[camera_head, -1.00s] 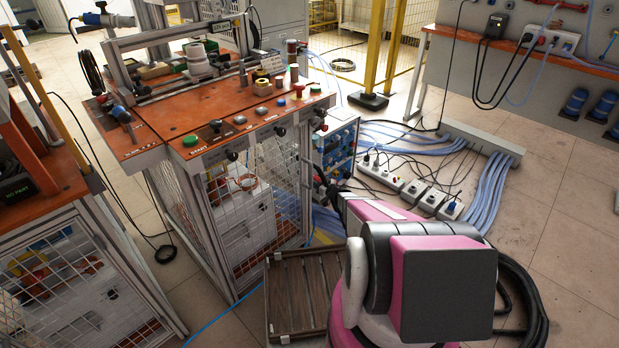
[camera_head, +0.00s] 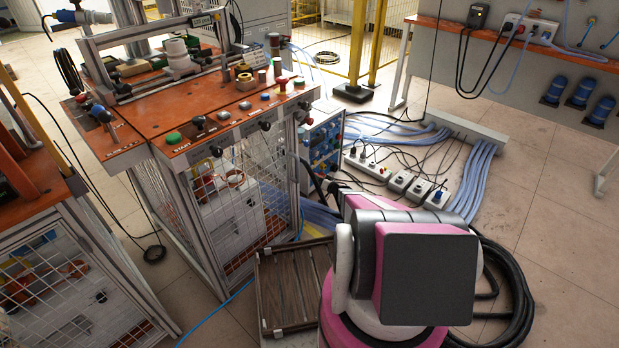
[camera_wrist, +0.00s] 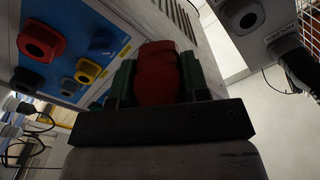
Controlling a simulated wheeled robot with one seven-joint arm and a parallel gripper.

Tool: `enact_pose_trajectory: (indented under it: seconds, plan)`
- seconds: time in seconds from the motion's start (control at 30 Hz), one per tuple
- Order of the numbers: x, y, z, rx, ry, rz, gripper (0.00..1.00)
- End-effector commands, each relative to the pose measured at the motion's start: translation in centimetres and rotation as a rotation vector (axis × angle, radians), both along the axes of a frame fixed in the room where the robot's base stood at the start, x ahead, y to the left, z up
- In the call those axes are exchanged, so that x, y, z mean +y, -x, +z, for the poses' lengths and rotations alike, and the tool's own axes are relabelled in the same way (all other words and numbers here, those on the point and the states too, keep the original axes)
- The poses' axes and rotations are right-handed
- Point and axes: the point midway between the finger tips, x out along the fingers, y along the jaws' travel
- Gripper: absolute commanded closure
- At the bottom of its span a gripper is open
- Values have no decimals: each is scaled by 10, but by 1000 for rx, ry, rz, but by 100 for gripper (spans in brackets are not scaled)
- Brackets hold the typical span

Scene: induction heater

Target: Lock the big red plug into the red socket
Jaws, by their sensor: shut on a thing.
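In the wrist view, my gripper (camera_wrist: 157,90) is shut on the big red plug (camera_wrist: 158,65), with a dark green finger on each side of it. The blue socket panel (camera_wrist: 67,22) is to the left of the plug. In the head view, the blue panel (camera_head: 322,145) faces right beside the workbench. My gripper and the plug cannot be made out there, behind my arm.
The workbench (camera_head: 180,130) with buttons and a mesh cage stands left of the panel. A wooden crate (camera_head: 262,300) lies on the floor before it. Power strips (camera_head: 400,180) and blue cables (camera_head: 480,180) lie to the right. A grey box (camera_wrist: 243,17) is at the wrist view's upper right.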

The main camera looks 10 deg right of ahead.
Motion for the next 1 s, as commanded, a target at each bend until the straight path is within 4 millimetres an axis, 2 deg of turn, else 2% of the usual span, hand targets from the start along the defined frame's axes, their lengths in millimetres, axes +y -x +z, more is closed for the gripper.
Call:
enact_pose_trajectory:
  seconds: [0.03,0.4,0.6,0.8,1.0]
  plan:
    - [-11,-7,-12,44,-63,-2,96]
    - [-79,-32,-74,389,-542,-2,96]
    - [-112,-40,-105,515,-716,-1,96]
    - [-125,-41,-115,556,-773,0,96]
    - [-122,-44,-115,558,-776,0,96]
